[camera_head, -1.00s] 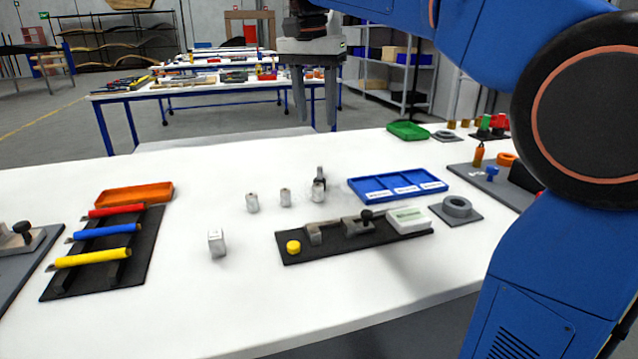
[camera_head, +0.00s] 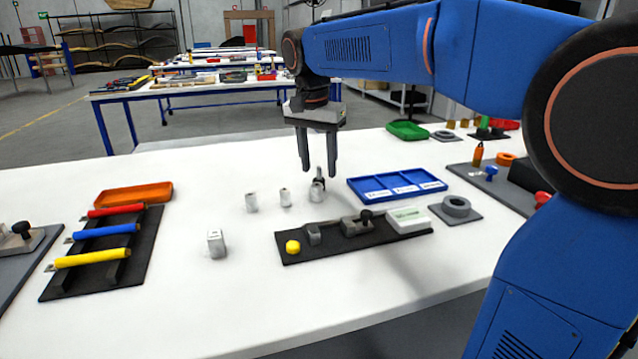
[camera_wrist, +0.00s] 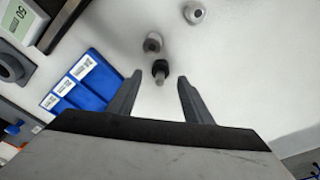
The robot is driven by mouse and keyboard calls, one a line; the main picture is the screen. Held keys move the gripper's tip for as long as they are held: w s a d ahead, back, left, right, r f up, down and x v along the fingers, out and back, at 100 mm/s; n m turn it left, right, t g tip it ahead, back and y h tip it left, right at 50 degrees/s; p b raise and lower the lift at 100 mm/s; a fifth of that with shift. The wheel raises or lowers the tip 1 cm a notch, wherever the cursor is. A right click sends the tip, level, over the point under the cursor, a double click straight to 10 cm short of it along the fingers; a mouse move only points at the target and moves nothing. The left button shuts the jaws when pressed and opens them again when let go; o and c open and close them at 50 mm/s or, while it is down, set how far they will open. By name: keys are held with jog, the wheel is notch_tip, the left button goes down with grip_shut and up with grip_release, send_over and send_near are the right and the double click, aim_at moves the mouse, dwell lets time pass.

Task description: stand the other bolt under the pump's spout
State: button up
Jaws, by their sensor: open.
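One bolt-like piece (camera_wrist: 160,70), dark at one end with a grey shank, shows in the wrist view just beyond and between my fingertips. In the head view it appears as a small upright grey-dark piece (camera_head: 320,173), partly hidden by a silver cylinder (camera_head: 316,194) in front of it. My gripper (camera_head: 319,174) is open and empty, pointing down over this spot. Its fingers (camera_wrist: 155,88) do not visibly touch the piece. I cannot tell for sure which object is the pump, and no spout is clear. A second bolt cannot be made out.
Two more silver cylinders (camera_head: 285,197) (camera_head: 251,203) stand left of the piece. A blue compartment tray (camera_head: 360,197) lies to the right and a black fixture board (camera_head: 290,256) in front. A grey block (camera_head: 216,243) stands at front left. White table is bare between them.

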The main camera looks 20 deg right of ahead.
aim_at(319, 167)
jog(key=shift+w+d+f, duration=0.15)
jog(key=shift+f, duration=0.95)
grip_shut()
notch_tip(319, 167, up, 10)
jog(key=shift+f, duration=0.15)
